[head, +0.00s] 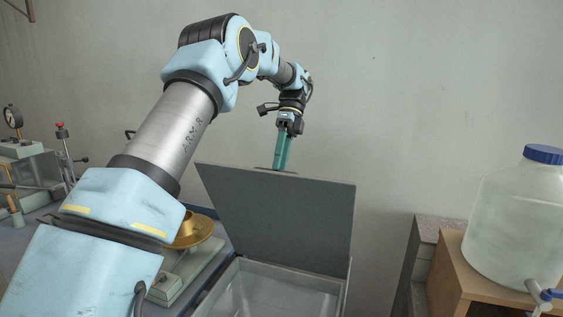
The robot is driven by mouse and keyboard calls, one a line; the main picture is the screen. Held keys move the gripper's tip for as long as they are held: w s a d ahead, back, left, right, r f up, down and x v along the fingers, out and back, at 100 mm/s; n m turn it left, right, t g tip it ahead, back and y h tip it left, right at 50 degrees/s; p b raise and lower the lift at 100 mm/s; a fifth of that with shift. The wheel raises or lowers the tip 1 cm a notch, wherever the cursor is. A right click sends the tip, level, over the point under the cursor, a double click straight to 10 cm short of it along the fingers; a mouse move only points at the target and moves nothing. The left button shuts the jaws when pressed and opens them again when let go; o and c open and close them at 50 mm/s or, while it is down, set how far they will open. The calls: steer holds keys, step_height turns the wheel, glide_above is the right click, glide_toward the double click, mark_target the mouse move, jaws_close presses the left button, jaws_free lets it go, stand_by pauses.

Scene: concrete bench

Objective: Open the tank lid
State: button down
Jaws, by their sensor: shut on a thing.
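The tank (325,279) is a grey box at the bottom middle of the head view, its top open and its pale inside partly showing. Its dark grey lid (290,212) stands steeply raised at the far side of the opening. My gripper (281,168) reaches over the top edge of the lid from above. Its teal fingers point down and are shut at that edge, where a small part of the lid shows beside them. The fingertips are partly hidden behind the lid.
A brass-coloured dish (196,232) on a scale-like device stands left of the tank, partly behind my arm. Equipment with a gauge (13,116) is at the far left. A large jug with a blue cap (522,217) stands on a wooden box (462,278) at right. A wall closes off the back.

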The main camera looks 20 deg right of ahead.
steer(key=c, duration=0.9)
jaws_free()
steer(key=shift+w+d+f, duration=0.1)
steer(key=shift+w+f, duration=0.05)
steer(key=shift+f, duration=0.8)
steer(key=shift+o, duration=0.3)
steer(key=shift+w+d+f, duration=0.15)
steer(key=shift+r, duration=0.2)
